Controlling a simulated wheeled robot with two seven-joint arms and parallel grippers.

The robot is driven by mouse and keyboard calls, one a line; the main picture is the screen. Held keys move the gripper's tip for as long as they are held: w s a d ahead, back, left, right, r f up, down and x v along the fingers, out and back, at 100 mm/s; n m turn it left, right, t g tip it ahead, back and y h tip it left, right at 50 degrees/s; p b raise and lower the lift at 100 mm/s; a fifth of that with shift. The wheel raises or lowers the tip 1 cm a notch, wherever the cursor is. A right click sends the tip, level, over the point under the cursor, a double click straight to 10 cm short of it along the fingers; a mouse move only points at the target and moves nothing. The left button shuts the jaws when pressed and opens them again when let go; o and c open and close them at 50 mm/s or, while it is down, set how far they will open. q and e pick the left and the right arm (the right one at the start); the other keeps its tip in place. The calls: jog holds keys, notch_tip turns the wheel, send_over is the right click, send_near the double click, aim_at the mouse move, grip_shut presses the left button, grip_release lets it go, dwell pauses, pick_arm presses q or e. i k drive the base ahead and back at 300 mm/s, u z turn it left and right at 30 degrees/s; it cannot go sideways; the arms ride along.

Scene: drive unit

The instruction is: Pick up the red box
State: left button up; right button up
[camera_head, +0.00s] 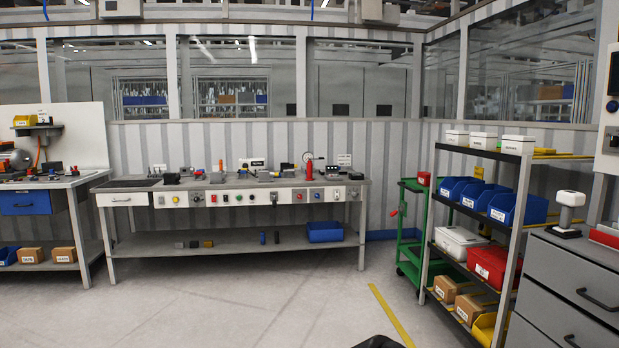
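The right part of the red box is partly hidden by a rack post. Neither of my grippers can be made out in the head view. A dark rounded piece shows at the bottom edge, too cut off to identify.
The rack (524,190) also holds blue bins (484,195), white boxes and cardboard boxes (470,306). A green cart (411,226) stands behind it, grey drawers (566,285) to its right. A workbench (245,185) is at the back. The floor before it is clear.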

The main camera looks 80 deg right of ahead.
aim_at(423, 178)
jog(key=z, duration=3.25)
jog(key=i, duration=0.8)
jog(key=u, duration=0.25)
jog(key=i, duration=5.4)
jog(key=z, duration=0.1)
